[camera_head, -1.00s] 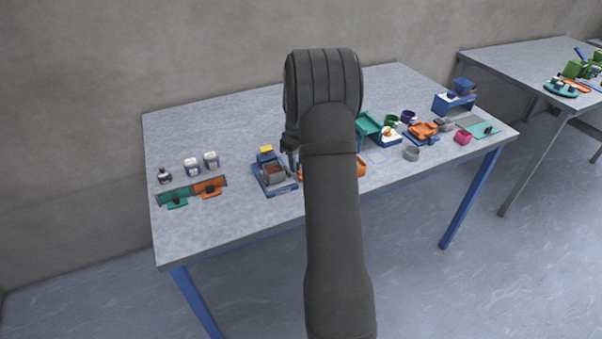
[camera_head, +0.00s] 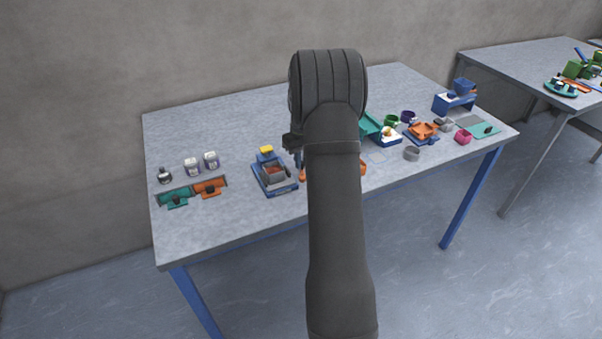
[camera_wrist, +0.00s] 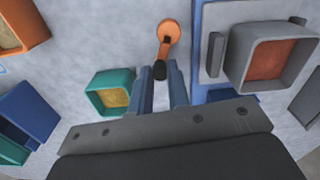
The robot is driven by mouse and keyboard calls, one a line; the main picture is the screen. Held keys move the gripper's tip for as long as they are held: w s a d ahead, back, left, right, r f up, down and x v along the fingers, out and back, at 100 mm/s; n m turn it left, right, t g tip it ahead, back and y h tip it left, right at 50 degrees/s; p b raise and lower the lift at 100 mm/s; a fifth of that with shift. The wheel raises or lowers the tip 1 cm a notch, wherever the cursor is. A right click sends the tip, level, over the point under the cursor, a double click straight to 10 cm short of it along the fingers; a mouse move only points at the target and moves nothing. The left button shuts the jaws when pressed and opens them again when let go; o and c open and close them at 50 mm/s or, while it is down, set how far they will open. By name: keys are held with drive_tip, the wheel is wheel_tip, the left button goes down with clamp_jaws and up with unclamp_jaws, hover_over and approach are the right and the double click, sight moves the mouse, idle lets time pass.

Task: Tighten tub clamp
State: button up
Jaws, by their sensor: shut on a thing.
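The tub clamp is a blue fixture (camera_head: 288,188) on the table, left of my arm, holding a grey tub (camera_head: 271,174) with reddish powder. In the wrist view, the grey tub (camera_wrist: 251,52) sits at the right, with a grey jaw (camera_wrist: 215,55) on its left side. My gripper (camera_wrist: 161,72) is left of the fixture. Its blue fingers are shut on the dark end of an orange tool (camera_wrist: 168,30) with a round orange head. In the head view, my arm hides most of the gripper and the tool.
A teal box (camera_wrist: 100,82) with yellow powder stands close left of my fingers. A blue box (camera_wrist: 35,108) and an orange box (camera_wrist: 30,30) lie farther left. Two white jars (camera_head: 193,168) and a small bottle (camera_head: 165,176) stand at the table's left, where much surface is free.

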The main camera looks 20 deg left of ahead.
drive_tip(key=m, duration=0.1)
drive_tip(key=d+m, duration=0.1)
drive_tip(key=m, duration=0.2)
drive_tip(key=shift+w+d, duration=0.15)
drive_tip(key=shift+d, duration=0.1)
drive_tip(key=shift+m, duration=0.3)
drive_tip(key=shift+d+m, duration=0.3)
drive_tip(key=shift+m, duration=0.5)
drive_tip(key=shift+d+m, duration=0.2)
drive_tip(key=shift+m, duration=0.45)
drive_tip(key=shift+d+m, duration=0.2)
drive_tip(key=shift+m, duration=0.45)
drive_tip(key=shift+s+d+m, duration=0.2)
drive_tip(key=shift+d+m, duration=0.05)
drive_tip(key=shift+m, duration=0.6)
drive_tip(key=shift+s+d+m, duration=0.2)
drive_tip(key=shift+d+m, duration=0.05)
drive_tip(key=shift+m, duration=0.6)
